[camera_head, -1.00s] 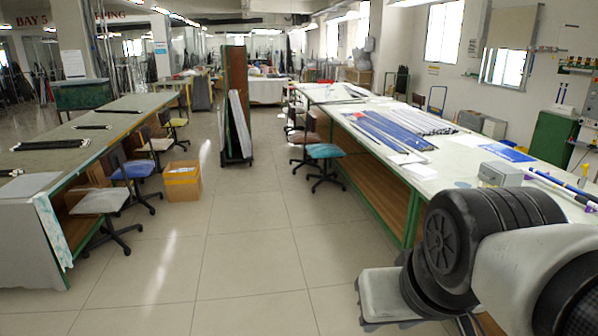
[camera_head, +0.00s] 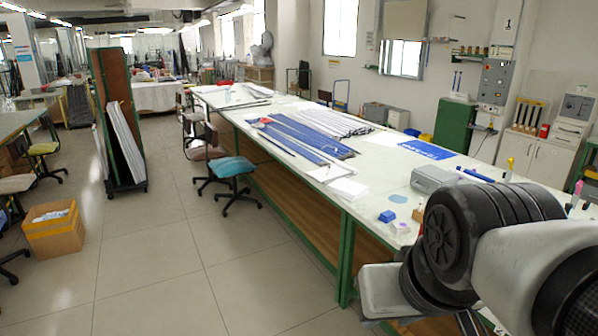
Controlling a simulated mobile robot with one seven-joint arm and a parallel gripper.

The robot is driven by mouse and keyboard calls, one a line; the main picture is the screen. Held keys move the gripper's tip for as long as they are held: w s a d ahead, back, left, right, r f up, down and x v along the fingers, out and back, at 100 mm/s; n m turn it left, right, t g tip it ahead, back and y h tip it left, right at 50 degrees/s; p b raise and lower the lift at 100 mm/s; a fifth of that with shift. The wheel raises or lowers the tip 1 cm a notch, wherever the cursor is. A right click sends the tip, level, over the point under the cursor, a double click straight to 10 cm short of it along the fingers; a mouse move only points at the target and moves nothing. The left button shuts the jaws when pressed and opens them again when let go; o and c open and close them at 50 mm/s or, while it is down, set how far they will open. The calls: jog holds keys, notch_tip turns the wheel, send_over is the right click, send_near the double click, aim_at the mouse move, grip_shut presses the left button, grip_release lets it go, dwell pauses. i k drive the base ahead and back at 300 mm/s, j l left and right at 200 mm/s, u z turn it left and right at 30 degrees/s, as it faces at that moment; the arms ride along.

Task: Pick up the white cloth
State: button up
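I cannot pick out a white cloth for certain. Flat white sheets (camera_head: 348,188) lie on the long right-hand table (camera_head: 385,215), near its front edge; whether they are cloth or paper I cannot tell. A cardboard box (camera_head: 55,238) on the floor at the left holds something whitish-blue (camera_head: 50,214), too small to make out. My arm fills the lower right corner and hides the near end of the table. My gripper's fingers do not show.
Blue and white rods (camera_head: 300,138), a grey box (camera_head: 434,179) and a small blue block (camera_head: 387,216) lie on the right table. A teal-seated chair (camera_head: 232,168) stands beside it. A wheeled rack (camera_head: 122,130) stands at the left. The floor between is clear.

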aim_at(399, 229)
jog(key=i+u, duration=0.15)
jog(key=i, duration=0.6)
jog(key=i+l+u, duration=0.15)
jog(key=i, duration=0.65)
jog(key=i+z, duration=0.4)
jog(key=i+j+z, duration=0.15)
jog(key=z, duration=0.3)
jog(key=i+j+z, duration=0.25)
jog(key=z, duration=0.15)
jog(key=i+j+z, duration=0.1)
jog(key=i+z, duration=0.15)
jog(key=z, duration=0.15)
jog(key=i+j+z, duration=0.15)
jog(key=z, duration=0.25)
jog(key=i+j+z, duration=0.35)
jog(key=k+l, duration=0.05)
jog(key=k, duration=0.05)
